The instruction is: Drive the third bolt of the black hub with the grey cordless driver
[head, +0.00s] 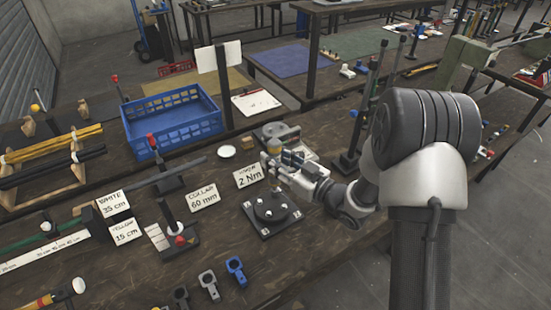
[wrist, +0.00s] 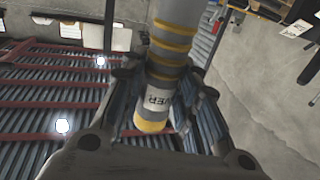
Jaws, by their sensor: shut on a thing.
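The black hub (head: 268,207) sits on a dark square base plate (head: 262,227) on the bench, with several bright bolt heads on it. My gripper (head: 274,163) is shut on the grey cordless driver (head: 277,131), above the back of the hub. In the wrist view the driver (wrist: 172,45) is grey with yellow bands and a partly readable label, held between the fingers of my gripper (wrist: 165,100). The driver's lower end comes close to a bolt at the hub's back; I cannot tell whether it touches. The fingers partly hide the driver in the head view.
A sign reading 2 Nm (head: 248,176) and a COLLAR 60 mm sign (head: 203,197) stand left of the hub. A blue crate (head: 170,125) stands behind. Blue (head: 235,270) and grey clamps lie in front.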

